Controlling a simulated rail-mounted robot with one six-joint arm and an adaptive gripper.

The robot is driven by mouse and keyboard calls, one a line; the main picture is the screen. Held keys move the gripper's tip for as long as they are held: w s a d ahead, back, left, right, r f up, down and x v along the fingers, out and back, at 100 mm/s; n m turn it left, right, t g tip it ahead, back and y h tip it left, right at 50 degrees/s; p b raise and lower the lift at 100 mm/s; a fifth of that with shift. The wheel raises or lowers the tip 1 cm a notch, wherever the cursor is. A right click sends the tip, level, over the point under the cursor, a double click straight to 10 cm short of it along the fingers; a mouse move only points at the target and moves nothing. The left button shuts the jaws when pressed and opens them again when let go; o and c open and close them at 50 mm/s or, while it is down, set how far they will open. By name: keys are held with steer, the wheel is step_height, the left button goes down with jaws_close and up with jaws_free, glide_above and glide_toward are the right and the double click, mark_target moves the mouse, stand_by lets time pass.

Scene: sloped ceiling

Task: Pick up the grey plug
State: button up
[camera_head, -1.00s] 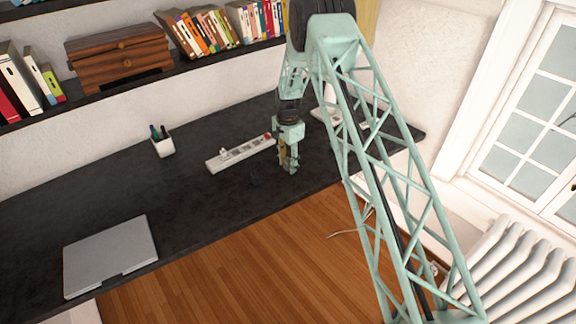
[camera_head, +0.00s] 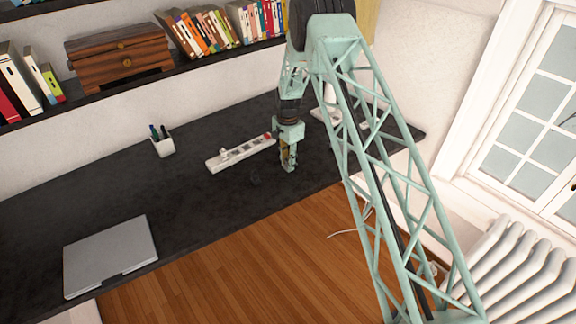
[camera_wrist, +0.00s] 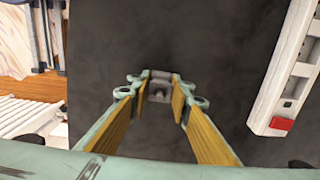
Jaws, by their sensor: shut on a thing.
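The grey plug (camera_wrist: 160,87) is a small grey piece between my fingertips in the wrist view. My gripper (camera_wrist: 161,84) has green outer fingers with yellow inner pads and is shut on the plug. In the head view, my gripper (camera_head: 288,167) points down low over the black desk (camera_head: 190,195). The plug cannot be made out there, and I cannot tell whether it touches the desk.
A white power strip (camera_head: 241,154) with a red switch (camera_wrist: 282,123) lies close beside my gripper. A pen cup (camera_head: 162,146) and a closed grey laptop (camera_head: 110,256) are farther left. A small dark spot (camera_head: 256,180) on the desk is unclear. The desk's front edge is near.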

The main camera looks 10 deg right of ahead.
steer(key=shift+r, duration=0.2)
steer(key=shift+c, duration=0.2)
steer(key=shift+r, duration=1.6)
steer(key=s+a, duration=0.2)
steer(key=s, duration=0.2)
steer(key=s+a+r+b, duration=0.1)
steer(key=s+a, duration=0.1)
steer(key=s, duration=0.3)
steer(key=s+a, duration=0.3)
steer(key=s, duration=0.2)
steer(key=shift+s+r+b, duration=0.2)
steer(key=shift+b, duration=0.15)
steer(key=shift+s+d+f+n+b, duration=0.15)
steer(key=shift+s+d+n+b, duration=0.3)
steer(key=shift+s+n+b, duration=0.2)
steer(key=shift+s+d+f+n+b, duration=0.15)
steer(key=shift+s+d+n+b, duration=0.35)
steer(key=shift+n, duration=0.25)
steer(key=s+d+f+n+b, duration=0.1)
steer(key=s+d+n+b, duration=0.4)
steer(key=s+n, duration=0.3)
steer(key=shift+s+f+n+b, duration=0.25)
steer(key=shift+f+n+b, duration=0.05)
steer(key=shift+n+b, duration=0.65)
